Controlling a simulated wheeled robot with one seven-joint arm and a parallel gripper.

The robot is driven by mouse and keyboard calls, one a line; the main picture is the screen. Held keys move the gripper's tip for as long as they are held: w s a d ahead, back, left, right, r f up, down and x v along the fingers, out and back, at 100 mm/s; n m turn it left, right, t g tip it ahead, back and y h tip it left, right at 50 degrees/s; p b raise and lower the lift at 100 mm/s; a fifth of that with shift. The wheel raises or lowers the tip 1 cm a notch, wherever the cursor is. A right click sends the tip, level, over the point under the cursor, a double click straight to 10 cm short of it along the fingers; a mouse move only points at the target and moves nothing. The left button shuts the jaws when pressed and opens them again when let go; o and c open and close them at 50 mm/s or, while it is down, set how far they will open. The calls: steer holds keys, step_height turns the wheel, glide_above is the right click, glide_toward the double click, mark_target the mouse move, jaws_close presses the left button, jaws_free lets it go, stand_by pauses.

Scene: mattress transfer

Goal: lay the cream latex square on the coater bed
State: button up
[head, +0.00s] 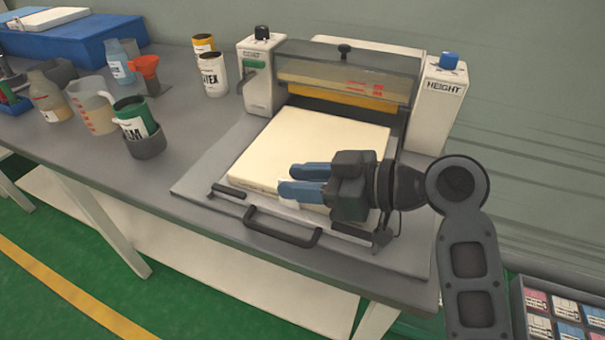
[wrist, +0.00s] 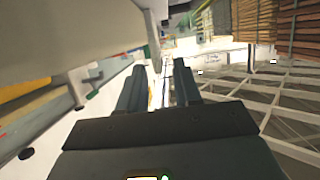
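The cream latex square (head: 315,142) lies flat on the grey coater bed (head: 225,172), in front of the coater's roller housing. My gripper (head: 291,179) is at the square's front right part, its two blue fingers pointing left across it. The fingers are apart, and the wrist view also shows my gripper (wrist: 158,78) with a clear gap and nothing held. A small white patch shows under the nearer finger; I cannot tell what it is. My gripper and wrist hide the square's front right corner. Whether the fingers touch the square is unclear.
The coater has a white post with a blue knob (head: 449,61) at right and a clear cover (head: 345,75) behind. A dark handle (head: 282,228) sits at the bed's front. Cans, a beaker (head: 95,106) and bottles stand at left. A box of small packs (head: 565,310) is lower right.

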steer(key=b+v, duration=0.1)
steer(key=v, duration=1.1)
steer(key=shift+r, duration=0.4)
